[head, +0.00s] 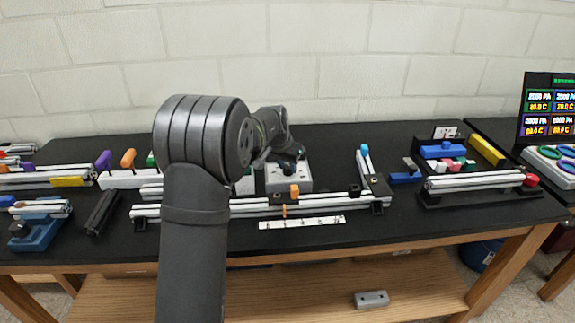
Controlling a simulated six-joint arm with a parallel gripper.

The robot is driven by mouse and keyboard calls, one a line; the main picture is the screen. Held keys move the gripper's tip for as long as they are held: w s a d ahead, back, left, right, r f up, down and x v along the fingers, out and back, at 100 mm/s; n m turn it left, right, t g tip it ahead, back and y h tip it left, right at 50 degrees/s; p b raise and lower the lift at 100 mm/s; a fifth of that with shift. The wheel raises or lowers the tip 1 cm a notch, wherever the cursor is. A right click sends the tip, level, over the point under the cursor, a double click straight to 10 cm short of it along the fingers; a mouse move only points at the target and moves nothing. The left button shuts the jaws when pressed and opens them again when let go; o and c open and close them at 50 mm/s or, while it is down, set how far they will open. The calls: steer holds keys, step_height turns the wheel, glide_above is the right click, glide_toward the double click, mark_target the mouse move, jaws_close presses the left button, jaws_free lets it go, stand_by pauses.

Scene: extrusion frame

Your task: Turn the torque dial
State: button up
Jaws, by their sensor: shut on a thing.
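A light grey box (289,183) stands on the black table behind the aluminium rails. My gripper (290,168) points down at the top of this box and is shut on the torque dial there. The dial is mostly hidden by the gripper and is very small in this view, so its setting cannot be read. My own arm covers the area left of the box.
Aluminium rails (320,203) with an orange clip (294,191) lie in front of the box. A white ruled strip (301,222) lies at the table's front. A rail with a blue cap (365,150) stands to the right, and a black tray (445,198) lies beyond it.

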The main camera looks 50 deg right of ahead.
stand_by(0.3)
steer(key=o, duration=1)
steer(key=shift+r, duration=0.1)
steer(key=v, duration=1.7)
steer(key=shift+a+r, duration=0.1)
steer(key=x, duration=1.7)
steer(key=shift+f, duration=0.2)
